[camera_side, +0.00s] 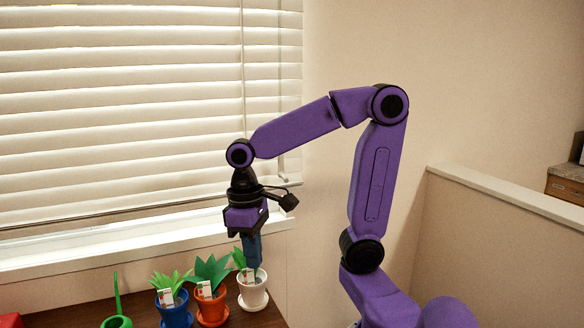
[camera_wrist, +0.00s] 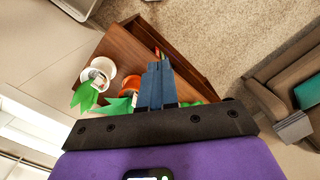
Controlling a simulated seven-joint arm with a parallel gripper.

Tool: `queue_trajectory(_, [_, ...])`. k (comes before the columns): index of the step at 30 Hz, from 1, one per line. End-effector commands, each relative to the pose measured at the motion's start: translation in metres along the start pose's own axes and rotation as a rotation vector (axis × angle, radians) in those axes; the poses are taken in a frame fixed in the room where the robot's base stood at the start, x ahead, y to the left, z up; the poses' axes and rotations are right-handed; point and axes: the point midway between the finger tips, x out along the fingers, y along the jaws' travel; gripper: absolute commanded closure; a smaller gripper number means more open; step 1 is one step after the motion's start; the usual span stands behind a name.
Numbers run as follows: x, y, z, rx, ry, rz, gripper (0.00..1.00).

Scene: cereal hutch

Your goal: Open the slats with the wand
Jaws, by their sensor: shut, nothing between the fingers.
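The window blind (camera_side: 120,100) fills the left of the side view. Its wide cream slats lie close together and look mostly shut. A thin vertical line, which may be the wand (camera_side: 242,60), hangs down the blind's right part and passes behind my arm; I cannot tell wand from cord. My gripper (camera_side: 254,266) points down in front of the sill, below the blind's bottom edge and apart from that line. Its blue fingers are together with nothing between them, close to the white pot's plant. The fingers also show in the wrist view (camera_wrist: 157,75).
A white pot (camera_side: 253,295), an orange pot (camera_side: 212,312) and a blue pot (camera_side: 174,314) with green plants stand on a brown surface (camera_side: 258,319). A green watering can (camera_side: 116,321) is left of them. A low wall (camera_side: 500,200) stands right. Carpet (camera_wrist: 210,30) lies beyond the furniture.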

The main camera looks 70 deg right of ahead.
Motion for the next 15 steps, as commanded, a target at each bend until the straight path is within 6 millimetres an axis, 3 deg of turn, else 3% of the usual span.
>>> queue_trajectory(6, [-0.025, 0.046, -0.022, 0.343, -0.028, -0.045, 1.00])
queue_trajectory(15, [-0.059, 0.119, -0.031, 0.795, -0.069, -0.120, 1.00])
